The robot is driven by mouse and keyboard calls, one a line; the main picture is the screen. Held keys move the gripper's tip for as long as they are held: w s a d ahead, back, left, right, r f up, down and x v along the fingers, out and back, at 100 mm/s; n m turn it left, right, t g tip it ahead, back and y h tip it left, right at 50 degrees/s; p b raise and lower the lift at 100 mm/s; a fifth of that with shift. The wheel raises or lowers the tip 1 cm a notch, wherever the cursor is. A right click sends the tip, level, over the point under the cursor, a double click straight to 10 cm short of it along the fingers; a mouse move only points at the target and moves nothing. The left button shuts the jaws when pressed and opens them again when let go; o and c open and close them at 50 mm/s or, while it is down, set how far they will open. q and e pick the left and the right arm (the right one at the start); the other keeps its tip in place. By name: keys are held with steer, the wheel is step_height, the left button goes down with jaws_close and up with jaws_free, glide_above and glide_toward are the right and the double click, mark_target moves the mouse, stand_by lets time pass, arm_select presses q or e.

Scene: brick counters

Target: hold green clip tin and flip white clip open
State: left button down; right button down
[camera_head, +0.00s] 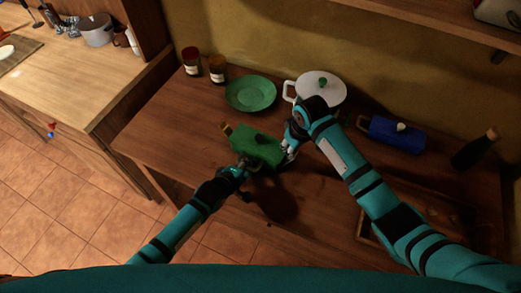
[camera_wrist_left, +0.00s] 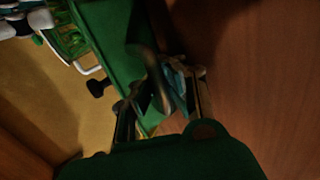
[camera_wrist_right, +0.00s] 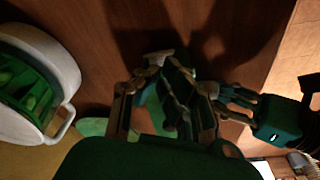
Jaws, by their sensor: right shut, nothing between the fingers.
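My right gripper (camera_head: 290,150) is shut and empty at the tin's right end. A small pale spot shows there, but the fingers cover most of that end, so I cannot tell how the white clip stands.
A white pot (camera_head: 321,84) and a green plate (camera_head: 251,93) stand behind the tin. Two dark jars (camera_head: 216,68) are at the back left. A blue container (camera_head: 395,135) and a dark bottle (camera_head: 475,150) stand to the right. The counter's front left is clear.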

steer(key=shift+s+d+f, duration=0.35)
steer(key=shift+d+f, duration=0.1)
steer(key=shift+d, duration=0.25)
step_height(320, 180, up, 8)
steer(key=shift+w+a, duration=0.2)
steer(key=shift+a, duration=0.1)
arm_select(q)
steer(key=c, duration=1.4)
jaws_free()
steer(key=v, duration=1.2)
steer(key=shift+s+a, duration=0.1)
arm_select(e)
steer(key=shift+s, duration=0.1)
